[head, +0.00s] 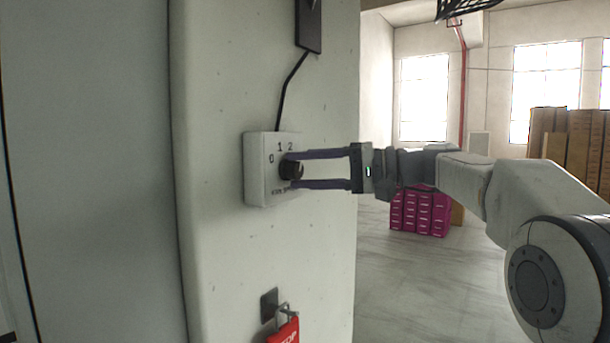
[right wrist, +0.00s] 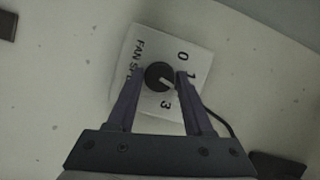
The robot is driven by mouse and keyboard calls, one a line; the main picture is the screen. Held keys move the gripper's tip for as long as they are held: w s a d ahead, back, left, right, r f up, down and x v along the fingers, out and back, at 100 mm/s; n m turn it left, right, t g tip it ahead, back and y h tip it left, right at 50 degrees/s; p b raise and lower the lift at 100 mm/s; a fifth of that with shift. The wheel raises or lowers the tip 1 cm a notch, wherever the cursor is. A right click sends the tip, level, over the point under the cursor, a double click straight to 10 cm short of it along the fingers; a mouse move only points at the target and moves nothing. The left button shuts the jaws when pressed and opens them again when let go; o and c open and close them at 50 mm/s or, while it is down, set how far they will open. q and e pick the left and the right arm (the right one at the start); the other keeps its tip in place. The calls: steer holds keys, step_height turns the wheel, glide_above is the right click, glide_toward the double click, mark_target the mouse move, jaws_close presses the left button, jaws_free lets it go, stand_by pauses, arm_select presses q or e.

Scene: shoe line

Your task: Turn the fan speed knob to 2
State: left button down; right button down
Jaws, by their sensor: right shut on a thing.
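The fan speed knob (head: 291,168) is a round black dial on a white box on the pale pillar. The head view shows the numbers 0, 1 and 2 on the box face (head: 259,182). My right gripper (head: 293,170) reaches in from the right, its two purple fingers shut on the knob. In the right wrist view the knob (right wrist: 157,75) sits between the fingertips (right wrist: 160,78). Its pale pointer mark points down and right, between the 1 and the 3. The 2 is hidden behind a finger there. My left gripper is not in view.
A black cable (head: 288,95) runs from the box up to a dark plate (head: 309,25). Below the box hangs a red padlock tag (head: 284,332). Pink boxes (head: 420,212) and brown cartons (head: 580,140) stand far behind, with open floor around.

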steer(key=shift+m, duration=0.5)
steer(key=shift+y, duration=0.3)
steer(key=shift+c, duration=2.2)
jaws_free()
steer(key=b+v, duration=0.3)
steer(key=v, duration=0.7)
steer(key=shift+d, duration=0.3)
